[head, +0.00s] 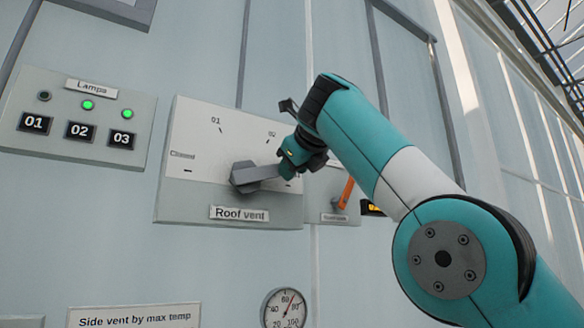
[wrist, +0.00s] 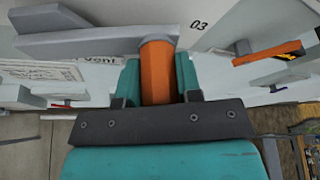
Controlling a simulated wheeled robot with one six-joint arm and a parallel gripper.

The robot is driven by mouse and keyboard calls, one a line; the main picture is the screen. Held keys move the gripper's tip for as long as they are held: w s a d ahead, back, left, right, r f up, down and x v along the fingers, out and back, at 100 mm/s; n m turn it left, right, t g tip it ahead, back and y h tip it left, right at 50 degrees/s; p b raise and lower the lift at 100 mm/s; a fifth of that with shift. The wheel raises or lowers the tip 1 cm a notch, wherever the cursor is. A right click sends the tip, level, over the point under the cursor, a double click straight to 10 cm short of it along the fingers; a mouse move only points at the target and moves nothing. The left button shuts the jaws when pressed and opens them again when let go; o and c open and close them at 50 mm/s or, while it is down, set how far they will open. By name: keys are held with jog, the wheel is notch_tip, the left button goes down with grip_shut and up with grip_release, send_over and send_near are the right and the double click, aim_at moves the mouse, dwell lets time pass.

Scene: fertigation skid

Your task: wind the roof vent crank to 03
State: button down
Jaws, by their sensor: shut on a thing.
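The roof vent panel (head: 200,135) is on the wall in the head view, with marks Closed, 01 and 02 visible. Its grey crank (head: 255,176) points right, slightly upward, past 02. My gripper (head: 290,166) is at the crank's outer end and hides the handle there and the 03 mark. In the wrist view the grey crank arm (wrist: 95,43) runs left from an orange handle (wrist: 158,70). My gripper (wrist: 158,84) is shut on this handle, one teal finger on each side. The 03 label (wrist: 197,26) shows just right of the handle.
A lamps box (head: 75,115) with two green lights lit is left of the panel. A smaller plate with an orange lever (head: 346,192) is close to the right, partly behind my arm. A round gauge (head: 285,308) and a side vent sign (head: 135,317) are below.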

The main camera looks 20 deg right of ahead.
jog(key=shift+w+d+f+b, duration=0.1)
jog(key=shift+d+f+b, duration=0.05)
jog(key=shift+f+b, duration=1.1)
jog(key=shift+f, duration=0.3)
jog(key=c, duration=0.8)
grip_release()
jog(key=shift+a+r, duration=0.1)
jog(key=shift+a, duration=0.25)
jog(key=shift+d+p+v, duration=0.2)
jog(key=shift+p+v, duration=1.95)
jog(key=shift+v, duration=6.65)
